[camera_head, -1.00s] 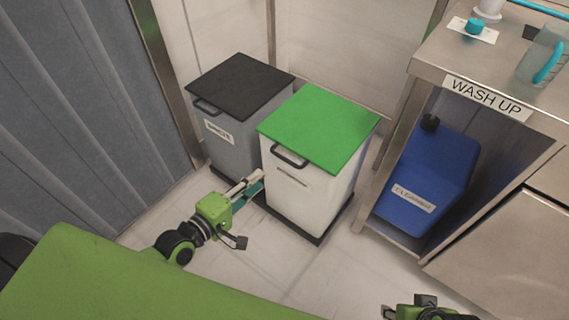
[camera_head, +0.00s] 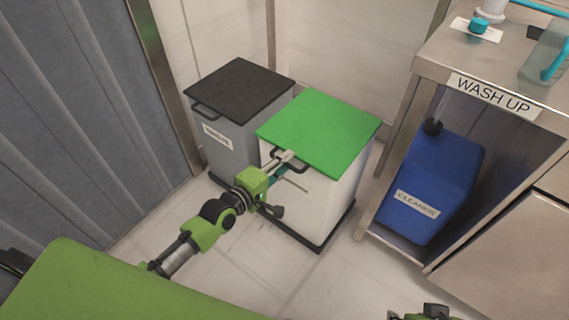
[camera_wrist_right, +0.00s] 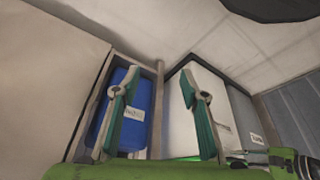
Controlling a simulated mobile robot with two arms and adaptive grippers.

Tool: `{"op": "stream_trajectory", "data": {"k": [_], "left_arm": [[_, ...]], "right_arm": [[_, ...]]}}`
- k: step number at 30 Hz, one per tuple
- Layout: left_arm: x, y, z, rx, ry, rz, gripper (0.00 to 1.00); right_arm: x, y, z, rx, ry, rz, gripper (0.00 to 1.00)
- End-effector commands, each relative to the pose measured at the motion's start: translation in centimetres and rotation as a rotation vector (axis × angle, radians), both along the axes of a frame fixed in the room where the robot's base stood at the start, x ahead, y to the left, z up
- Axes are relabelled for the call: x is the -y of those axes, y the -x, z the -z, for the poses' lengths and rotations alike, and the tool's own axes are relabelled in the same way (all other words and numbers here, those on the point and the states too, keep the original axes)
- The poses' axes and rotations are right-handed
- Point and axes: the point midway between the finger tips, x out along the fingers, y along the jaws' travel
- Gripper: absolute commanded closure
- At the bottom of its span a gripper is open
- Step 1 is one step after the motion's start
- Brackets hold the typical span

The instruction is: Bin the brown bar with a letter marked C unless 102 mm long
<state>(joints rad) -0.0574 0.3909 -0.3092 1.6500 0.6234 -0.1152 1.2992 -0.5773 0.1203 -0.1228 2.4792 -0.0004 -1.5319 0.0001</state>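No brown bar shows in these views. A white bin (camera_head: 312,208) with a green lid (camera_head: 320,130) stands on the floor, its lid down. A dark handle (camera_head: 290,166) is on its front edge. My left gripper (camera_head: 285,160) is at this handle, its fingers overlapping it in the head view; I cannot tell whether they grip it. A grey bin (camera_head: 232,145) with a black lid (camera_head: 240,88) and a partly legible label stands to its left, lid down. My right gripper (camera_wrist_right: 160,77) is open and empty in the right wrist view.
A steel bench (camera_head: 455,55) labelled WASH UP stands at the right, with a blue CLEANER container (camera_head: 435,185) on its lower level. A teal-handled jug (camera_head: 545,60) and a small teal-topped item (camera_head: 477,26) are on top. A grey curtain (camera_head: 75,120) hangs at the left.

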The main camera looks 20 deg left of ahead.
Motion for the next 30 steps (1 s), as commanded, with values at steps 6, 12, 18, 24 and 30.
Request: {"op": "stream_trajectory", "data": {"k": [6,12,18,24,30], "left_arm": [[0.0,0.0,0.0,-0.001,0.0,0.0,0.81],[0.0,0.0,0.0,-0.001,0.0,0.0,1.0],[0.0,0.0,-0.1,-0.002,-0.001,0.0,1.0],[0.0,0.0,-0.7,-0.013,-0.006,-0.001,1.0],[0.0,-0.2,-1.7,-0.031,-0.014,-0.002,1.0]], "right_arm": [[0.0,0.0,0.0,0.001,0.0,0.0,0.6],[0.0,0.0,0.0,0.0,-0.001,-0.001,0.6],[0.0,0.0,-0.1,0.0,-0.001,-0.001,0.6],[-0.2,-0.7,1.8,-0.017,-0.001,-0.001,0.6],[-0.3,-1.1,5.4,-0.049,0.003,-0.004,0.6]]}}
